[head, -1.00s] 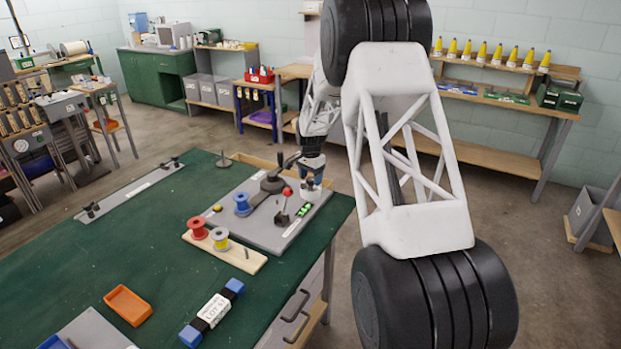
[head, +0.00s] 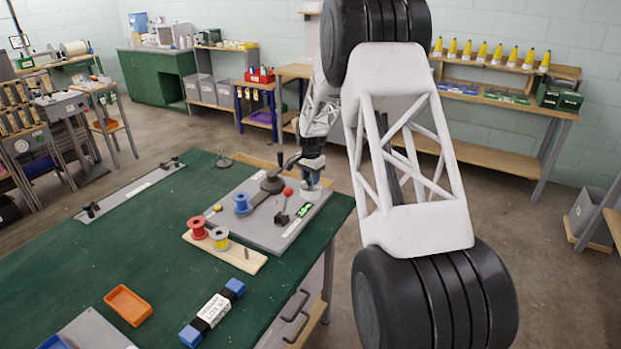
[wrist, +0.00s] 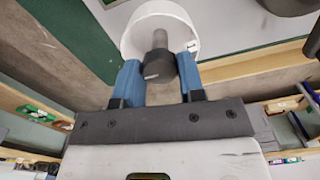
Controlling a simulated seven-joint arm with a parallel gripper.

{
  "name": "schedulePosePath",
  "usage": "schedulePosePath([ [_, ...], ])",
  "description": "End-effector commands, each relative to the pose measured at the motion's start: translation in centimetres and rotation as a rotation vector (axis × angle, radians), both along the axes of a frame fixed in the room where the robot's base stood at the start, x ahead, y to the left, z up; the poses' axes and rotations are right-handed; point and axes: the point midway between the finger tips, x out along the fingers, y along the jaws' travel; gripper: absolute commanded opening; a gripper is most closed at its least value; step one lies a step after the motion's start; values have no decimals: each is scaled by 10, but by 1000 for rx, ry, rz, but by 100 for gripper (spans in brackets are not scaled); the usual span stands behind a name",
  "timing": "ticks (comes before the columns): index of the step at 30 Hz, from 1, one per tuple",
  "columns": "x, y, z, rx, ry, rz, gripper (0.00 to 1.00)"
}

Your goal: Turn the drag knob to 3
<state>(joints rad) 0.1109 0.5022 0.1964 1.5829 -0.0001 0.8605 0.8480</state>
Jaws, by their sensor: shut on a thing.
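The drag knob (wrist: 158,66) is a dark grey cylinder in front of a round white dial (wrist: 140,38) in the wrist view. The blue fingers of my gripper (wrist: 160,74) are on either side of it and shut on it. A small mark shows near the dial's right rim, but it is too small to read. In the head view my gripper (head: 311,172) is at the right end of the grey plate (head: 262,240), over the white dial. The knob itself is hidden there, and its setting cannot be read.
A wooden strip (head: 245,262) with red and yellow spools lies in front. An orange tray (head: 128,305) sits on the green table.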

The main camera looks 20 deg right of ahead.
Motion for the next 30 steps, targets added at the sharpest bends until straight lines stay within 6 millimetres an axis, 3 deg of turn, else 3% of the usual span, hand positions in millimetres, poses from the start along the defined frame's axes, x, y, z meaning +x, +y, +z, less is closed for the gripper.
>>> schedulePosePath([
  [11,0,0,1,0,-2,181,13],
  [30,1,-1,1,-2,-3,760,13],
])
